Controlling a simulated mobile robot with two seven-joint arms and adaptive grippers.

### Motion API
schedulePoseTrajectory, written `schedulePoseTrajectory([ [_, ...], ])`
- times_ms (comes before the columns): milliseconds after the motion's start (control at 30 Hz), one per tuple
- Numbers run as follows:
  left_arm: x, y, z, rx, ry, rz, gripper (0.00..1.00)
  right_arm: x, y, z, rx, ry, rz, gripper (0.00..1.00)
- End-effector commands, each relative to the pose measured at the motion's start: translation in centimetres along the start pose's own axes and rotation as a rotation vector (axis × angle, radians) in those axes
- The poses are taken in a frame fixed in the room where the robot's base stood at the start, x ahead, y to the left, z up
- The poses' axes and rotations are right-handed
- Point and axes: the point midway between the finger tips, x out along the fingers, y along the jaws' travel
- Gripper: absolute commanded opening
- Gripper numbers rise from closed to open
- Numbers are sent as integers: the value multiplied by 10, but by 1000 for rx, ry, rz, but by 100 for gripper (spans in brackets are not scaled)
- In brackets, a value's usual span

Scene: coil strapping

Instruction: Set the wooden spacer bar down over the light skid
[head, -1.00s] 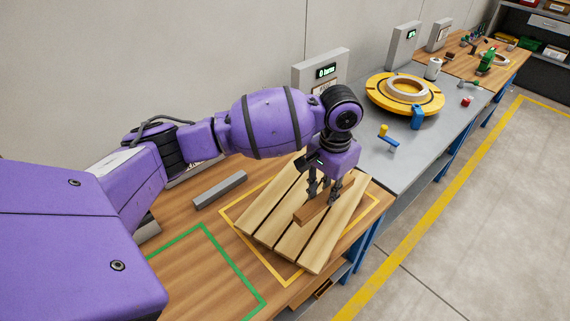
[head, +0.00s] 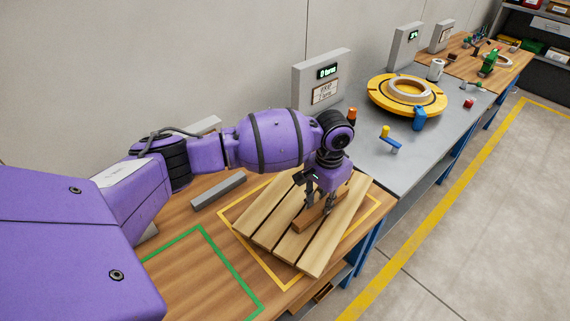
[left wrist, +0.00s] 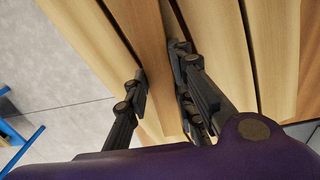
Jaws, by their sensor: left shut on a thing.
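The light skid (head: 268,214) is a pale slatted wooden platform lying at an angle inside a yellow outline on the wooden bench. The wooden spacer bar (head: 304,222) is a darker brown block across the middle of the skid's top. My left gripper (head: 320,208) points down and is shut on the bar. In the left wrist view the bar (left wrist: 150,60) runs between the two fingers (left wrist: 160,90), with skid slats (left wrist: 215,50) behind. I cannot tell whether the bar touches the slats or is just above them. My right gripper is not in view.
A grey bar (head: 218,191) lies on the bench left of the skid. A green outline (head: 222,255) marks bare bench in front. A yellow turntable (head: 380,98) with a pale ring stands on the grey table beyond. A display box (head: 318,80) stands near the wall.

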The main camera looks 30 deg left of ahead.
Motion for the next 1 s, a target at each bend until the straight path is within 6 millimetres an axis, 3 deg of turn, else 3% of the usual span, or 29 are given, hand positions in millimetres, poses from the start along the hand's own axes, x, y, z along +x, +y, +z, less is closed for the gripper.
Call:
schedulePoseTrajectory([
  [67,0,1,-2,1,3,0,0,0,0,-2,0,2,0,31],
  [100,1,0,-2,1,3,0,26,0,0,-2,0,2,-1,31],
  [233,1,0,-2,1,3,0,42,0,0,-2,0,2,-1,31],
  [633,-6,0,-2,1,4,-1,42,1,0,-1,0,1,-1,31],
  [1000,-82,0,-3,1,9,-2,42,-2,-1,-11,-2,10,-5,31],
])
